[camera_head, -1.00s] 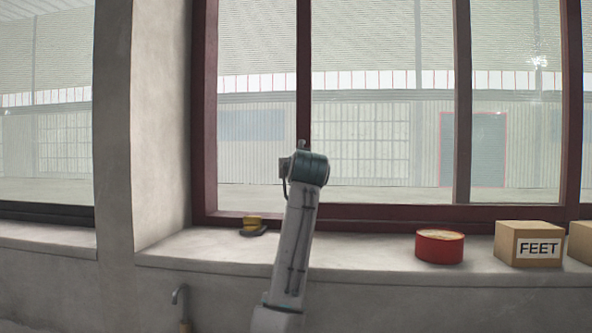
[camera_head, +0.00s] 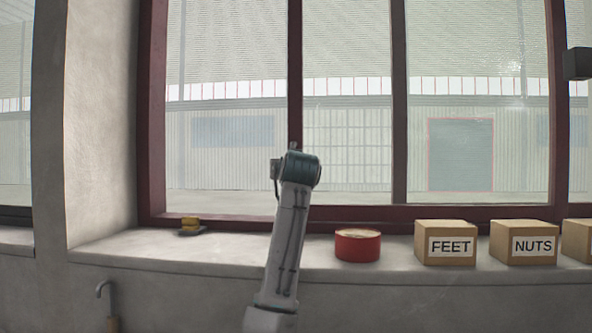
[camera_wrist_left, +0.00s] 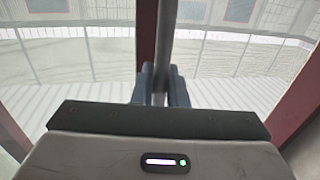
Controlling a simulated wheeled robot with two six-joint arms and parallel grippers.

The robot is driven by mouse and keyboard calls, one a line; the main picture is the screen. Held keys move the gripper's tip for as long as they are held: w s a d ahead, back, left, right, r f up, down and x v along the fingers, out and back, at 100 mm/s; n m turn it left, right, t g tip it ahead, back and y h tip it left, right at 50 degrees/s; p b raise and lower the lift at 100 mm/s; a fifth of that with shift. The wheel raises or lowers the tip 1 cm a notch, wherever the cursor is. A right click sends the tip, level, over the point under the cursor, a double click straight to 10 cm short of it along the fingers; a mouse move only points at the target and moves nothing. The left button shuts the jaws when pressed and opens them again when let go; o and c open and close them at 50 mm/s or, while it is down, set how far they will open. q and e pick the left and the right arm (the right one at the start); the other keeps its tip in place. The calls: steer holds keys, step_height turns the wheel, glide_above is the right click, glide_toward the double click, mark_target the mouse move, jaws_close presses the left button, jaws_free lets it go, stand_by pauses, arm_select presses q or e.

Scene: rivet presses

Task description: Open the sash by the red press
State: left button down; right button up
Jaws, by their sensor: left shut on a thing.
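The window sash has a dark red stile (camera_head: 295,75) that runs upright just beyond my left arm. A wide glazed gap lies between this stile and the dark red frame post (camera_head: 152,110) on the left. In the left wrist view my left gripper (camera_wrist_left: 160,85) has its two blue-grey fingers closed on a slim grey upright bar (camera_wrist_left: 160,55), in front of the dark red stile (camera_wrist_left: 146,30). In the head view my forearm and wrist hide the fingers. My right gripper is out of view. No red press can be made out.
A hooked handle (camera_head: 104,288) stands below the sill. A dark block (camera_head: 577,63) shows at the right edge.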

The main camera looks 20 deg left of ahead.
arm_select(q)
steer(key=c, duration=1.6)
jaws_free()
steer(key=shift+a+r, duration=0.1)
steer(key=shift+r, duration=0.05)
steer(key=shift+o, duration=0.2)
steer(key=shift+s, duration=0.1)
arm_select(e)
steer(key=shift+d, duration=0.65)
